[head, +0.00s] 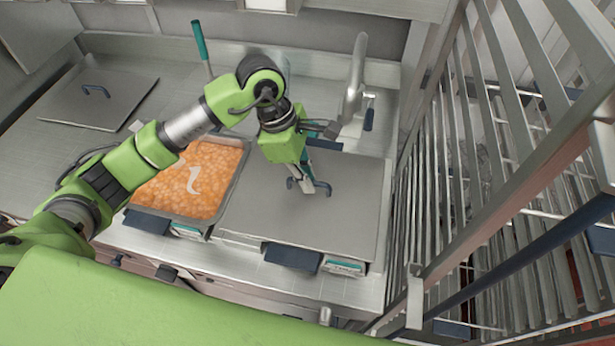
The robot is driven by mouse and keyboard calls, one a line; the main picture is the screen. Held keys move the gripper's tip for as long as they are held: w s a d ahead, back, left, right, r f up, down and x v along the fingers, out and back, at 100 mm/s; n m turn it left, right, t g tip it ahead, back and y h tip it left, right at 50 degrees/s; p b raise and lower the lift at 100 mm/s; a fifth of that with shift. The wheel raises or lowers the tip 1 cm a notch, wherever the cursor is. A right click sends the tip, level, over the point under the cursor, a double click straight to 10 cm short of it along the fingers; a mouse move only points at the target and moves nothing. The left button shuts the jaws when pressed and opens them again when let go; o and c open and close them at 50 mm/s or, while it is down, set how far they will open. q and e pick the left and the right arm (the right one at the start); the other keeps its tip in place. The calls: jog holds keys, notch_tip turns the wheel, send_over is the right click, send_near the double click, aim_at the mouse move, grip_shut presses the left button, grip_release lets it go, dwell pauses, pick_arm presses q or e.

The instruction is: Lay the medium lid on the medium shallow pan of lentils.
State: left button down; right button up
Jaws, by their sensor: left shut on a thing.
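My left gripper (307,184) is shut on the dark blue handle of a flat grey lid (340,215). This lid lies level over a pan to the right of the open one; blue pan grips (291,257) stick out at its front and back. It hides that pan's contents, and I cannot tell whether it is fully seated. A second grey lid (75,108) with a blue handle lies on the counter at the back left. My right gripper is out of view.
An open shallow pan (239,180) of orange food stands left of the covered pan, with a pale utensil part in it. A teal-handled tool (202,45) and a faucet (355,80) stand behind. A tall metal rack (500,170) borders the right side.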

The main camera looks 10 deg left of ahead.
pick_arm(q)
jog(key=shift+f+b, duration=0.2)
jog(key=shift+b, duration=0.2)
jog(key=c, duration=2.1)
grip_release()
jog(key=shift+o, duration=0.4)
jog(key=o, duration=0.4)
jog(key=shift+p+v, duration=1.35)
jog(key=shift+v, duration=2.2)
